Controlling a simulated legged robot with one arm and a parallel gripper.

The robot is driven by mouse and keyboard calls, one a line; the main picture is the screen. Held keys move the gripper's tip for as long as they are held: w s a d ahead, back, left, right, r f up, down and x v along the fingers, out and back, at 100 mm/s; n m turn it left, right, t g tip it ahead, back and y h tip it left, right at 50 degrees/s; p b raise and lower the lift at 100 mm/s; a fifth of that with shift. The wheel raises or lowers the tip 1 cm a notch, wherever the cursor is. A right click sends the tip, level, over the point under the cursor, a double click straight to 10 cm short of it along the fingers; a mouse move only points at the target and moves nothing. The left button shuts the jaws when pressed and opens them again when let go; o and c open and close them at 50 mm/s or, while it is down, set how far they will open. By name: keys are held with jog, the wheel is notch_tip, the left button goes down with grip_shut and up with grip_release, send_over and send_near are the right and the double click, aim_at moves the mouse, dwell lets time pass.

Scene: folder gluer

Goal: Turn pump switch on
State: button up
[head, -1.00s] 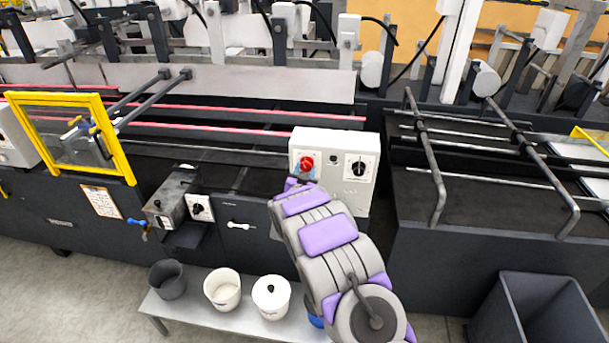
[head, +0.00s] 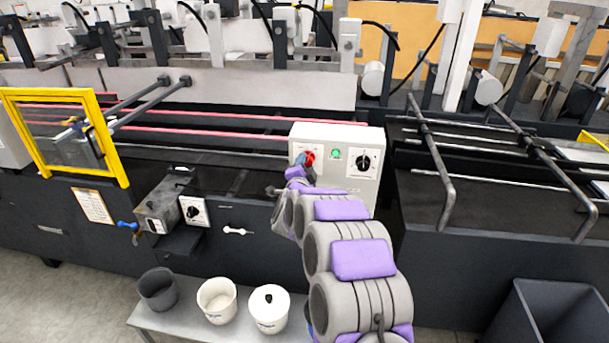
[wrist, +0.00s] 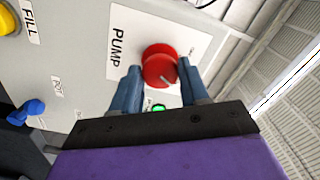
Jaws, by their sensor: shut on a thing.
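The pump switch is a red rotary knob (head: 308,157) on the light grey control box (head: 360,192) of the machine. In the wrist view the red knob (wrist: 158,62) sits beside a white "PUMP" label (wrist: 128,45), its pale pointer mark slanted. My gripper (wrist: 157,80) has one blue-grey finger on each side of the knob and is shut on it. In the head view my gripper (head: 302,168) reaches the box and partly covers the knob. A green lamp (head: 335,154) to the right of the knob glows; it also shows between the fingers (wrist: 158,106).
A black rotary switch (head: 364,162) sits right of the lamp. The wrist view shows a yellow button (wrist: 8,20) by a "FILL" label and a blue handle (wrist: 28,110). Below, pots (head: 217,300) stand on a low bench. A dark bin (head: 550,312) is at the lower right.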

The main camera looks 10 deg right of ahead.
jog(key=shift+f+m+b, duration=0.15)
jog(key=shift+m+b, duration=0.5)
jog(key=shift+m, duration=0.05)
jog(key=o, duration=1)
jog(key=shift+o, duration=0.2)
jog(key=p+v, duration=0.2)
jog(key=v, duration=1.5)
jog(key=shift+s, duration=0.15)
jog(key=shift+a, duration=0.1)
